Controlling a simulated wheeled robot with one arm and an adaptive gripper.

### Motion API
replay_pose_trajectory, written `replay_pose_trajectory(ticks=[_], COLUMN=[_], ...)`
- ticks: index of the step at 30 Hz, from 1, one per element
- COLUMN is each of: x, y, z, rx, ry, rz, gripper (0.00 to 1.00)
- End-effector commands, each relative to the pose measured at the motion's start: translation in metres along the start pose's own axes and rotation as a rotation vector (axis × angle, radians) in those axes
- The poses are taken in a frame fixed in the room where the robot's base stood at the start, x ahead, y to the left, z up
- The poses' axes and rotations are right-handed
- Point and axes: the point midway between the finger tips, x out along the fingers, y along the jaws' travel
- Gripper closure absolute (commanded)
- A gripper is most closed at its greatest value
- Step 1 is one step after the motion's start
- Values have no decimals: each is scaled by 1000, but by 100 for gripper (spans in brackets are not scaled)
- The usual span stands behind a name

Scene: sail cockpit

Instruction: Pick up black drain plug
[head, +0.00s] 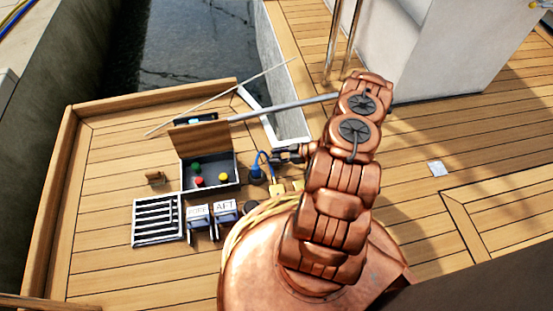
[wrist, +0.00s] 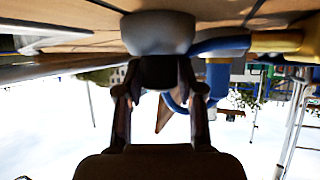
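The black drain plug (head: 257,177) stands on the teak deck beside the open box, with a blue cord at it. My gripper (head: 281,154) points left in the head view, low over the deck, just right of the plug. In the wrist view my gripper (wrist: 160,75) has its fingers apart, one on each side of the plug's narrow part. Whether they touch it cannot be told.
The open box (head: 211,187) with coloured balls stands left of the plug. A yellow piece (head: 277,189) is at the cord. A grate (head: 157,220), labelled blocks (head: 224,208) and a wooden cone (head: 155,178) lie nearby. A grey pole (head: 285,107) lies behind. Deck at far left is clear.

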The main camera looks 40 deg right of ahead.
Motion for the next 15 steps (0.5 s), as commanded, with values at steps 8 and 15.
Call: replay_pose_trajectory(ticks=[8,15], x=[0,0], y=[0,0], z=[0,0], rx=[0,0], ry=[0,0], rz=[0,0], gripper=[95,97])
